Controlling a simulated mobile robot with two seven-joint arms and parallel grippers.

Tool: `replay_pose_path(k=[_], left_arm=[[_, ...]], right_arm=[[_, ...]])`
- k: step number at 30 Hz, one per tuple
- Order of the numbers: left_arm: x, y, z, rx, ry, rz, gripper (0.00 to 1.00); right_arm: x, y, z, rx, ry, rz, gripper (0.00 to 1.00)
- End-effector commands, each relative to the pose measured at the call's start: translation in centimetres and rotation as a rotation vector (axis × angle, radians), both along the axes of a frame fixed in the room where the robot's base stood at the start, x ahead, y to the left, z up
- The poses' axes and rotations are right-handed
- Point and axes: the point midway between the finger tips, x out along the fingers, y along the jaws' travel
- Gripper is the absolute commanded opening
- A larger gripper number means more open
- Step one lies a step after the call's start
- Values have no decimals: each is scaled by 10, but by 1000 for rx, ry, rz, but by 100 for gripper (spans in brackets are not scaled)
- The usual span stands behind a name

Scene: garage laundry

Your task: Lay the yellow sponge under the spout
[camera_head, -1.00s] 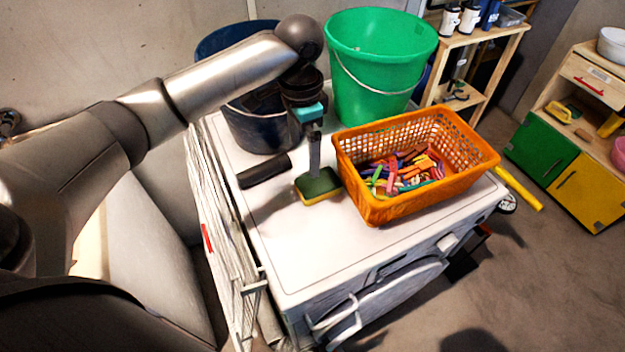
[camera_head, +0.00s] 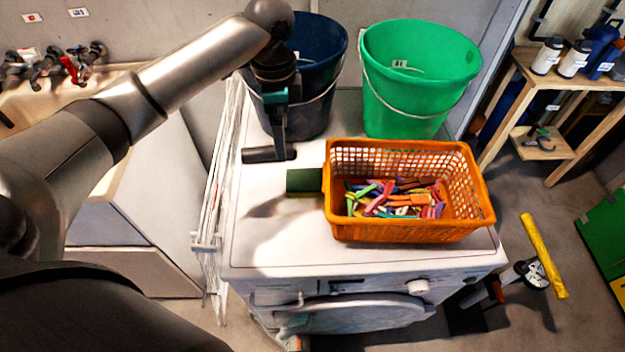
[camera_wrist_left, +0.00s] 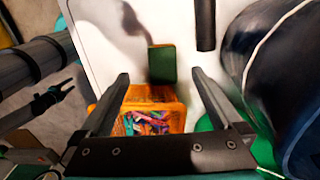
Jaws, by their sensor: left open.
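The sponge (camera_head: 303,181) lies flat on the white washing machine top, its dark green side up, at the left wall of the orange basket. It also shows in the left wrist view (camera_wrist_left: 162,64), between and beyond the fingertips. My left gripper (camera_head: 280,152) points down above the machine top, near the sponge. Its two fingers are apart and empty in the left wrist view (camera_wrist_left: 160,76). Several taps (camera_head: 65,65) stand over a sink (camera_head: 110,75) at the far left; I cannot tell which part is the spout. My right gripper is not in view.
The orange basket (camera_head: 408,233) of coloured pegs touches or nearly touches the sponge. A dark cylinder (camera_head: 262,154) lies behind it. A dark blue bucket (camera_head: 318,60) and a green bucket (camera_head: 420,75) stand at the back. A white rack (camera_head: 212,190) stands between machine and sink.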

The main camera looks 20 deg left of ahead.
Motion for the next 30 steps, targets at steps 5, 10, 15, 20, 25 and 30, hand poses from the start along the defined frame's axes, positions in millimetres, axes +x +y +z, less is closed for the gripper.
replay_pose_path(k=[5,10,15,20,25,30], left_arm=[[-2,0,-31,1,6,-1,100],[-1,0,-68,1,6,1,100],[0,0,-93,0,3,0,100],[0,0,-101,1,3,0,100],[2,1,-124,1,4,0,100],[3,1,-146,1,4,0,100]], right_arm=[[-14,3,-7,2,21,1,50],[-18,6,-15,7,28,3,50],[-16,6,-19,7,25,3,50],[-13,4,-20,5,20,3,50],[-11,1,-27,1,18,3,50],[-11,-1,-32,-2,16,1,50]])
